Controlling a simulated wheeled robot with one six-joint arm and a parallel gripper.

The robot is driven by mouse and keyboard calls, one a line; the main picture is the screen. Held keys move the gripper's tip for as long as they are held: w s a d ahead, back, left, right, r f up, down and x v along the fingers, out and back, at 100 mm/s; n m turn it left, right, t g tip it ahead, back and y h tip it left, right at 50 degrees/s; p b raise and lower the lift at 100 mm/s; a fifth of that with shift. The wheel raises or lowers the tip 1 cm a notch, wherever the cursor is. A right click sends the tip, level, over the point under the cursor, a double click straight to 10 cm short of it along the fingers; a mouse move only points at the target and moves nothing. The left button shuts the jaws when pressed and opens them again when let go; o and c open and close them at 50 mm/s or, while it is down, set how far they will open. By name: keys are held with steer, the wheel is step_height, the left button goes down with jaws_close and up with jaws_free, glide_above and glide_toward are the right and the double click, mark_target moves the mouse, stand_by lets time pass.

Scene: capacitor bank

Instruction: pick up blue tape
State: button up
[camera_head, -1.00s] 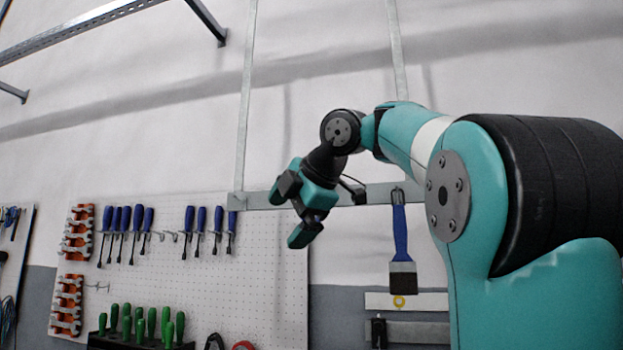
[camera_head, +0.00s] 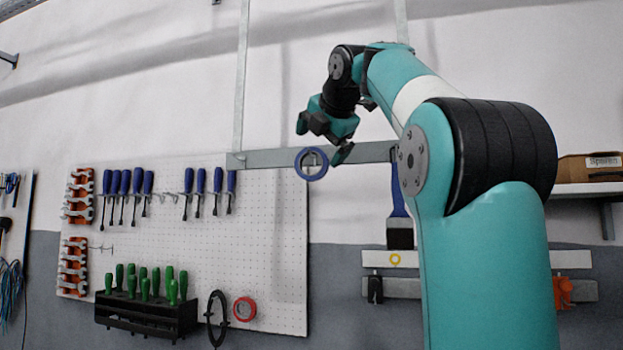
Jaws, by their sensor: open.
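A blue tape roll (camera_head: 301,163) shows as a ring in front of the grey wall rail, near the middle of the view. My gripper (camera_head: 322,141) is open, with its fingers pointing down and left just above the tape and to its right. One finger partly overlaps the roll's upper right in the picture. I cannot tell the gap in depth between the fingers and the tape, or what holds the tape up.
A blue-handled brush (camera_head: 399,233) hangs right of the tape, partly behind my arm. A white pegboard (camera_head: 255,230) at left holds screwdrivers, wrenches, a green-handled tool rack (camera_head: 150,312), a black ring and a red tape roll (camera_head: 244,309). A box (camera_head: 588,168) sits on a shelf at right.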

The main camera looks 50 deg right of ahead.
mark_target(311, 164)
steer(key=x, duration=0.3)
steer(key=shift+w, duration=0.2)
steer(key=p+x, duration=0.2)
steer(key=x, duration=0.1)
steer(key=shift+w+d, duration=0.25)
steer(key=shift+w, duration=0.1)
steer(key=shift+w+d+f, duration=0.15)
steer(key=shift+w+f, duration=0.05)
steer(key=shift+w, duration=0.05)
steer(key=shift+c, duration=0.5)
steer(key=c, duration=0.7)
